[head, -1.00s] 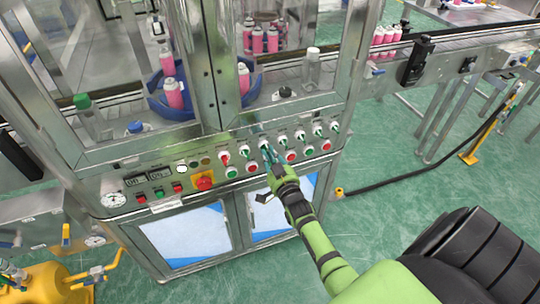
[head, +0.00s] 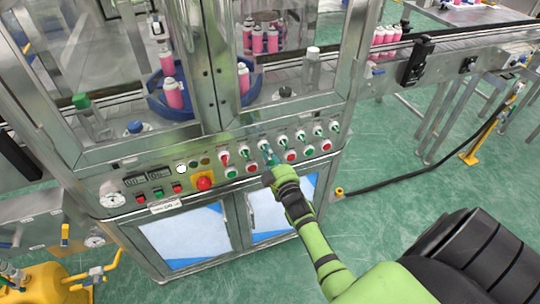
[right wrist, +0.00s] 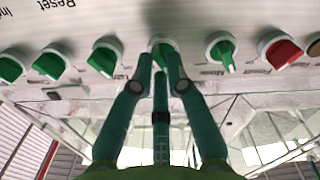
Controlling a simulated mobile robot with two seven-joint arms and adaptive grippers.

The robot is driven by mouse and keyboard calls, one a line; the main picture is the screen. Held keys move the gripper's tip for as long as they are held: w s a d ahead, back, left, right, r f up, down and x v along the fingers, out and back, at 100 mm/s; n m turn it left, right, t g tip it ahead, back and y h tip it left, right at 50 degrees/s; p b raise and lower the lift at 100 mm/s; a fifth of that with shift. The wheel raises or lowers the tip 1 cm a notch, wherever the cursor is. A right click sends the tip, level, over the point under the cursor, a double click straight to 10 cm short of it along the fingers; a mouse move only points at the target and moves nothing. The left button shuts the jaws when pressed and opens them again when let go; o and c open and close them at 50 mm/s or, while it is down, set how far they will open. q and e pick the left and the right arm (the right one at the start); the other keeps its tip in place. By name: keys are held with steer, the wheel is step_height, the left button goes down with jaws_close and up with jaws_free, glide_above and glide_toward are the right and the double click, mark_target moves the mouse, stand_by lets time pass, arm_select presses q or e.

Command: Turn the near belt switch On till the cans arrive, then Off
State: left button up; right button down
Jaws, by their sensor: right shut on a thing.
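My right gripper (head: 267,154) is at the machine's control panel (head: 130,203), and its arm comes in from the lower right. Pink cans (head: 172,93) stand in a blue ring inside the machine. More pink cans (head: 384,35) stand on the conveyor belt (head: 455,42) at the right. My left gripper is not in view.
Other green switches (head: 301,136) and a red one (head: 225,158) flank the held one. A red emergency button (head: 204,181) on yellow sits to the left. The green floor (head: 400,175) right of the cabinet is mostly clear, with a black hose (head: 420,181) across it.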

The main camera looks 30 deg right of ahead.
steer(key=shift+n, duration=0.3)
steer(key=c, duration=1.2)
jaws_free()
steer(key=v, duration=1.2)
